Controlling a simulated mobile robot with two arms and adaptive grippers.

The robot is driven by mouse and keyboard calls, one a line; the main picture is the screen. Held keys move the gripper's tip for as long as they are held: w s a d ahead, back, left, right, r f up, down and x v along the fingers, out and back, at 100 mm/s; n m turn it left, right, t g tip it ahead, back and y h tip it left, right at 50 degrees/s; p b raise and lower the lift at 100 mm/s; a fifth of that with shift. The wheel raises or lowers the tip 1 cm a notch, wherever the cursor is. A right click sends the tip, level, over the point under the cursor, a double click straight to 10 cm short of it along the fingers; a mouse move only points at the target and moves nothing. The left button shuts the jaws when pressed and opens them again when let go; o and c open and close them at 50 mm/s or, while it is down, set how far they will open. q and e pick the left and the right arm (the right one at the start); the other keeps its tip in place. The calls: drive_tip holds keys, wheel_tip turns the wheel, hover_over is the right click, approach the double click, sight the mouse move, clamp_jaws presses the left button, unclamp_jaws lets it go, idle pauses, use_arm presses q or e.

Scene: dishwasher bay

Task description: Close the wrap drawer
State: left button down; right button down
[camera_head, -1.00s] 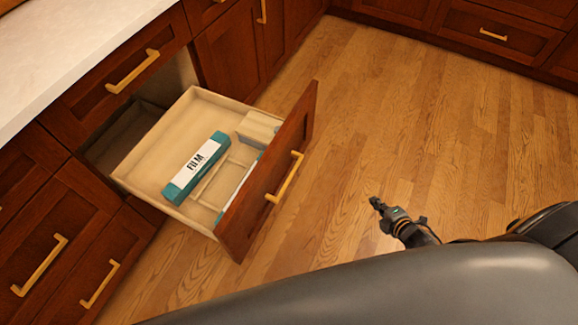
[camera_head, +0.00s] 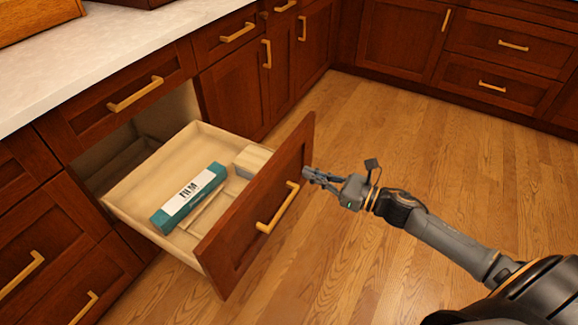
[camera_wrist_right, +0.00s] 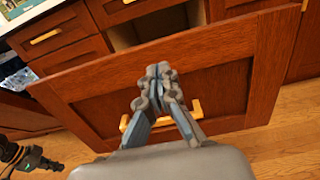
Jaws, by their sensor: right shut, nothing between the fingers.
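The wrap drawer (camera_head: 217,262) stands pulled out from the cabinet, its dark red wood front facing right with a gold bar handle (camera_head: 278,207). A teal and white film box (camera_head: 188,197) lies inside it. My right gripper (camera_head: 306,174) is shut and empty, just in front of the drawer front near its far end. In the wrist view the shut fingers (camera_wrist_right: 160,72) overlap the drawer front (camera_wrist_right: 90,84) and partly hide its handle (camera_wrist_right: 196,109). I cannot tell whether the fingertips touch the wood. My left gripper is not clearly seen in the head view.
A pale countertop (camera_head: 120,50) runs above the cabinets. Closed drawers and doors with gold handles flank the open drawer. The wooden floor (camera_head: 400,130) is clear to the right. In the wrist view a dark gripper (camera_wrist_right: 22,158) shows at the lower left.

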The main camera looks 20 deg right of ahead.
sight(279, 162)
drive_tip(key=x, duration=0.6)
drive_tip(key=shift+w+a, duration=0.15)
drive_tip(key=shift+w, duration=0.15)
